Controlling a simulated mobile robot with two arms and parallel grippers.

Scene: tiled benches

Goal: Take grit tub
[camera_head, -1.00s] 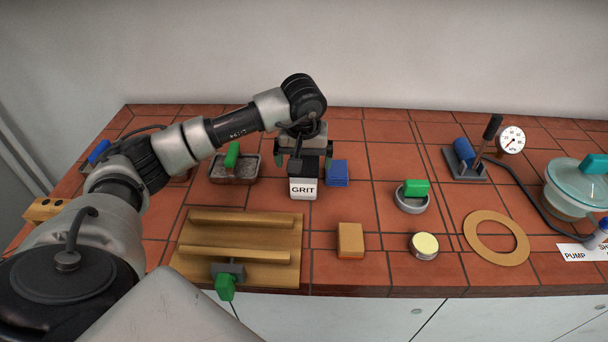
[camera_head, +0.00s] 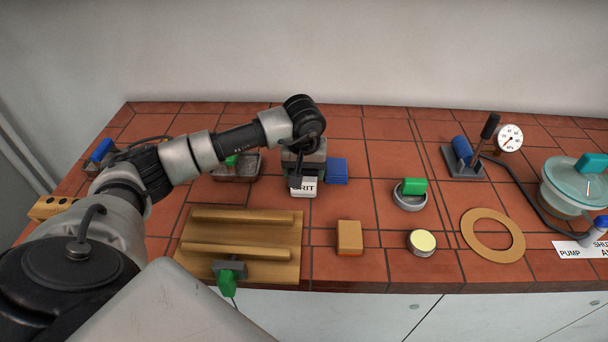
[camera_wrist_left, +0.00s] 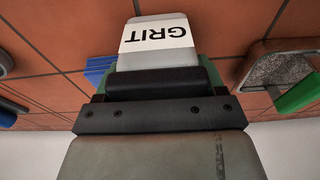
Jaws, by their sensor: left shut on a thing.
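The gripper hides the tub's upper part. My right gripper is not in view.
A blue block (camera_head: 337,171) stands close right of the tub. A grey tray (camera_head: 236,176) with a green handle lies to the left, partly behind my arm. A wooden board (camera_head: 240,271) with rails lies in front. An orange block (camera_head: 349,236) and a round tin (camera_head: 422,242) stand front right.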

